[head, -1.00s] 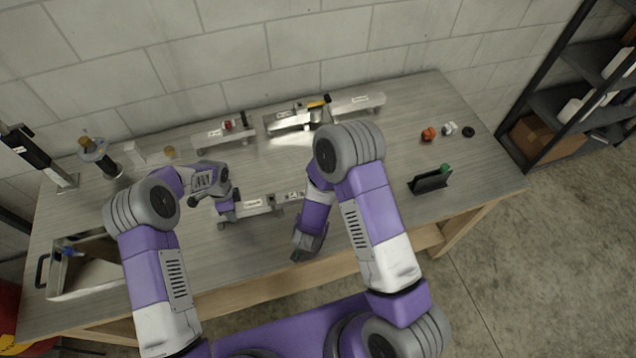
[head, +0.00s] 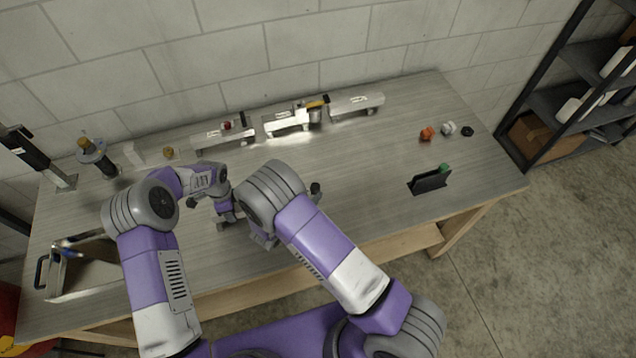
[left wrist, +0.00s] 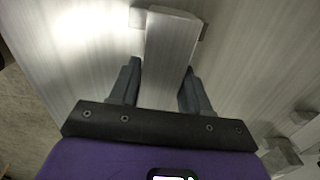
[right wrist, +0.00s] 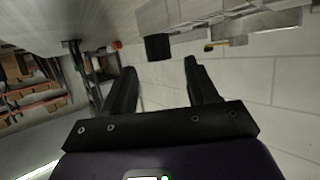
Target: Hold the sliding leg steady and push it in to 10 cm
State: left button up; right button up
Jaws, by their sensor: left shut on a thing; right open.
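The sliding leg is a pale aluminium beam; it lies mid-table, mostly hidden by my right arm in the head view. The left wrist view shows part of its beam (left wrist: 172,50) between the fingers. My left gripper (head: 231,214) is shut on this beam near its left end; its fingers also show in the left wrist view (left wrist: 160,88). My right gripper (head: 263,240) is open and empty on the near side of the leg. Its fingers (right wrist: 163,85) point across the table in the right wrist view. A black block (right wrist: 158,47) shows beyond them. No scale is readable.
Labelled aluminium pieces (head: 222,136) and a yellow-handled tool (head: 316,103) stand along the wall. A black holder (head: 430,181) and small orange (head: 427,134) and white parts are at right. An open tray (head: 85,285) is at left. The right half of the table is mostly free.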

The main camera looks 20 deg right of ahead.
aim_at(315, 187)
jog(key=x, duration=0.7)
jog(key=shift+a, duration=0.1)
grip_shut()
